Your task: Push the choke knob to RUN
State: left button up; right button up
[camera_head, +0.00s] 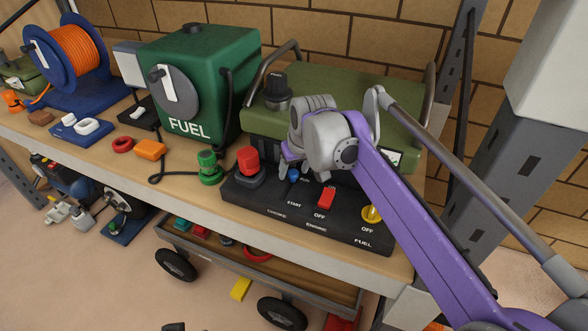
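The black control panel (345,225) of a green generator (355,100) sits at the front of the workbench. A small blue knob (294,175) stands at its back, behind the START label, and seems to be the choke knob. My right gripper (305,173) is over the back of the panel, pointing down, its fingertips apart on either side of the blue knob's area. It looks open. The gripper body hides the space behind the knob, and I cannot tell whether a finger touches it. My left gripper is not in view.
On the panel are a red switch (326,197) at OFF, a yellow fuel knob (372,213) at OFF, and a red button (248,160). A green FUEL can (200,85) stands left of the generator. A grey post (510,150) rises at right.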

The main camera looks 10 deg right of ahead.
jog(key=shift+r, duration=0.1)
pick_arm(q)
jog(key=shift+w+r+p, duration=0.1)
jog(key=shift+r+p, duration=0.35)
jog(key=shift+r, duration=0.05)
pick_arm(e)
jog(key=v, duration=1)
jog(key=shift+s+r, duration=0.15)
jog(key=shift+r, duration=0.15)
